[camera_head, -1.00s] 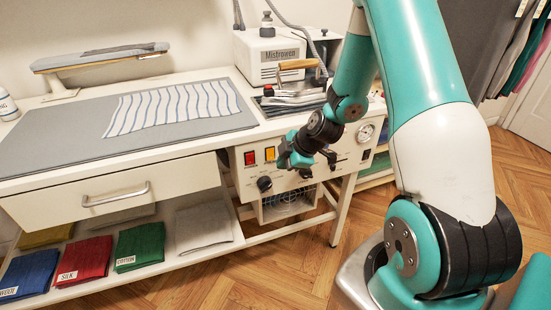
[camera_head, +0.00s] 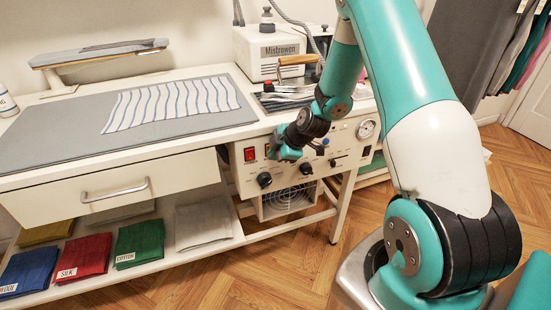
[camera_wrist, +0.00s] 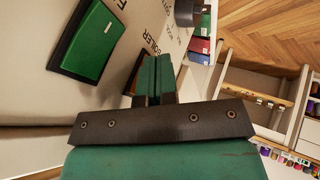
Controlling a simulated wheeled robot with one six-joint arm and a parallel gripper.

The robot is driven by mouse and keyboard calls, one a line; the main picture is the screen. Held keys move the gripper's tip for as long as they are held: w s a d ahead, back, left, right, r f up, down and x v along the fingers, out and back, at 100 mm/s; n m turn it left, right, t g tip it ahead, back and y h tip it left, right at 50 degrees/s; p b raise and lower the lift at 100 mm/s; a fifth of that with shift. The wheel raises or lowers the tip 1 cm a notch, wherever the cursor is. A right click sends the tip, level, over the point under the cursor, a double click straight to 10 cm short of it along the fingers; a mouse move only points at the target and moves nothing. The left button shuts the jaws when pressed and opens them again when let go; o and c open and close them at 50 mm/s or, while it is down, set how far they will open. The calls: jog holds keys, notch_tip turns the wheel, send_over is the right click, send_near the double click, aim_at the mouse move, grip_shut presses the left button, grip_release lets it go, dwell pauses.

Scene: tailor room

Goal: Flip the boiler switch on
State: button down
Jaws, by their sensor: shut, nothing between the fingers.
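My gripper (camera_head: 283,153) is at the front control panel (camera_head: 240,184) of the ironing station, its fingers shut and empty. In the head view a red switch (camera_head: 250,154) shows clear of it. In the wrist view my closed fingertips (camera_wrist: 156,70) are close beside a dark-framed orange-brown switch (camera_wrist: 134,77), mostly hidden by the fingers. Lettering ending in "OILER" (camera_wrist: 151,46) is printed near it. A green switch (camera_wrist: 88,40) in a black frame lies further left. Contact cannot be told.
Black knobs (camera_head: 264,180) sit below the switches, and a pressure gauge (camera_head: 366,129) is at the panel's right. A drawer (camera_head: 110,190) is left of the panel. Folded cloths (camera_head: 139,243) lie on the lower shelf. The wooden floor (camera_head: 290,272) in front is open.

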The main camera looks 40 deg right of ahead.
jog(key=shift+w+r+p, duration=0.1)
jog(key=shift+r+p, duration=0.45)
jog(key=shift+r, duration=0.35)
jog(key=s+r+b, duration=0.1)
jog(key=s+r, duration=0.5)
jog(key=s, duration=0.4)
jog(key=shift+s+d+r, duration=0.35)
jog(key=shift+r, duration=0.05)
